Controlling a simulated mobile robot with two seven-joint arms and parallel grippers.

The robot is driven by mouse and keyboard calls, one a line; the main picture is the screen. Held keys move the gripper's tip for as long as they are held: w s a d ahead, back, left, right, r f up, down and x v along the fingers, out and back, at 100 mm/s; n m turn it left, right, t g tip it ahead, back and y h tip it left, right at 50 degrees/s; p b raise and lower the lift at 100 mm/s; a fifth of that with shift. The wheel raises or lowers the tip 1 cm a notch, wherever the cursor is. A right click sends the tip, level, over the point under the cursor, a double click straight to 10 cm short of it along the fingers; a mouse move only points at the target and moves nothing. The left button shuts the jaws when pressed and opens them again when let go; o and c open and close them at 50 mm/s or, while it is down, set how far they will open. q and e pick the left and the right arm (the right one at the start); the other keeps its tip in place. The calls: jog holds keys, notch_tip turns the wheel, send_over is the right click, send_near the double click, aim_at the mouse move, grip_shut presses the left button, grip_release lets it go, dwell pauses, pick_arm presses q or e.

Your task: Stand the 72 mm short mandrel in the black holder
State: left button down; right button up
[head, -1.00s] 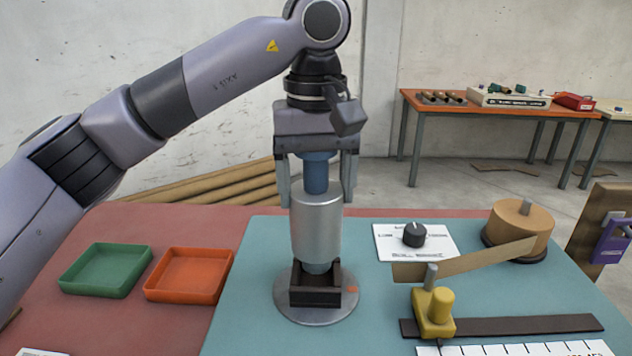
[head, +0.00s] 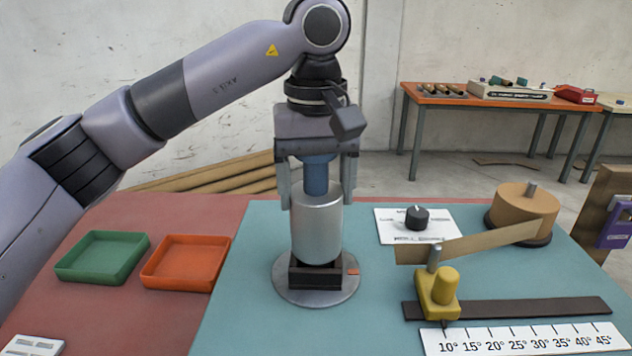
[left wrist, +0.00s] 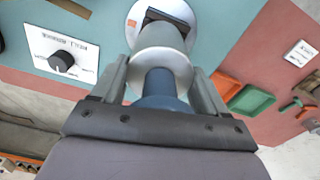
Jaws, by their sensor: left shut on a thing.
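The mandrel is a silver cylinder (head: 317,225) with a blue stem (head: 316,177) on top. It stands upright over the black holder (head: 315,276), its lower end down at the holder's mouth and hidden by the front wall. The holder sits on a round grey plate (head: 344,290). My left gripper (head: 316,203) points straight down and is shut on the mandrel, one finger on each side of the silver body's top. In the left wrist view the silver cylinder (left wrist: 162,42) and blue stem (left wrist: 158,85) lie between the fingers. My right gripper is not in view.
A green tray (head: 103,276) and an orange tray (head: 186,282) lie to the left. On the right are a black knob (head: 416,217) on a white card, a brown roll (head: 523,208) with a strip, a yellow clamp (head: 437,290) and an angle scale (head: 520,340).

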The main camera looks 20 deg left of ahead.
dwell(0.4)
pick_arm(q)
grip_release()
notch_tip(320, 180, up, 7)
jog(key=shift+s+r+p, duration=0.15)
jog(key=shift+p, duration=0.5)
